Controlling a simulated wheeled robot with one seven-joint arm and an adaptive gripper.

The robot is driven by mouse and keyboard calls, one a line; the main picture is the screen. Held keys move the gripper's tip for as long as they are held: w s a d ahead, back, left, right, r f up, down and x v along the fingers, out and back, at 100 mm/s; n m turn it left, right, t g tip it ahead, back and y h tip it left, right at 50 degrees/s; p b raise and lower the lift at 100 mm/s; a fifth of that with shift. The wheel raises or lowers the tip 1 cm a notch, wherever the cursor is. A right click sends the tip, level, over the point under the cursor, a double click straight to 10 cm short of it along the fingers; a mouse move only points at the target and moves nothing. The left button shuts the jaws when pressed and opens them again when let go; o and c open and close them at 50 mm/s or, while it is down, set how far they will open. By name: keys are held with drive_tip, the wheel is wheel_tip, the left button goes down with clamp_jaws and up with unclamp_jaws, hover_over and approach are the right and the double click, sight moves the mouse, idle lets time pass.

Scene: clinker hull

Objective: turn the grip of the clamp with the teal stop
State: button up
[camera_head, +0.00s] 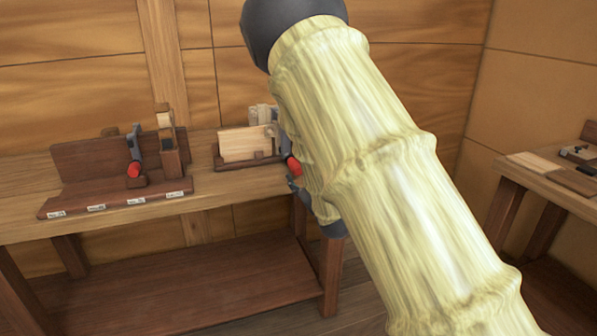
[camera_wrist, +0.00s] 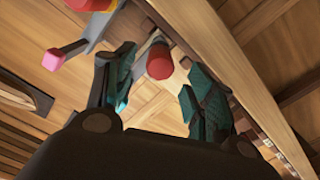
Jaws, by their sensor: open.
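In the wrist view my gripper (camera_wrist: 158,66) is open, its two dark teal-patterned fingers apart. A red cylindrical grip (camera_wrist: 159,62) shows between and beyond the fingertips; contact cannot be told. A small bright teal piece (camera_wrist: 122,104), apparently this clamp's stop, is mostly hidden by the left finger. Another clamp, with a pink stop (camera_wrist: 53,60) and a red grip (camera_wrist: 90,4), is at the upper left. In the head view a red grip (camera_head: 293,166) shows beside my arm, which hides my gripper. Another clamp with a red grip (camera_head: 134,169) stands on the left rack.
The labelled dark wooden rack (camera_head: 110,195) stands on a workbench (camera_head: 30,232). A tray with light wooden blocks (camera_head: 246,144) is right of it, partly behind my arm. A second bench (camera_head: 540,182) with boards stands at the right. The wall is close behind the workbench.

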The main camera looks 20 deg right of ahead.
drive_tip(key=shift+s, duration=1.95)
drive_tip(key=s+f+m+g+h+p, duration=0.1)
drive_tip(key=s+f+m+g+p, duration=0.3)
drive_tip(key=s+f, duration=0.75)
drive_tip(key=s+f+g+p, duration=0.4)
drive_tip(key=s+f, duration=0.5)
drive_tip(key=f, duration=0.6)
drive_tip(key=s+a+f+g+p, duration=0.1)
drive_tip(key=s+f+g, duration=0.1)
drive_tip(key=s, duration=0.8)
drive_tip(key=s+a+f+m+g+p, duration=0.1)
drive_tip(key=s+g, duration=0.3)
drive_tip(key=s, duration=0.7)
drive_tip(key=s+a+f+m+g+p, duration=0.1)
drive_tip(key=s+f+g, duration=0.3)
drive_tip(key=s, duration=0.6)
drive_tip(key=shift+s+a+y+p, duration=0.15)
drive_tip(key=shift+a+y+p, duration=0.25)
drive_tip(key=shift+a, duration=0.5)
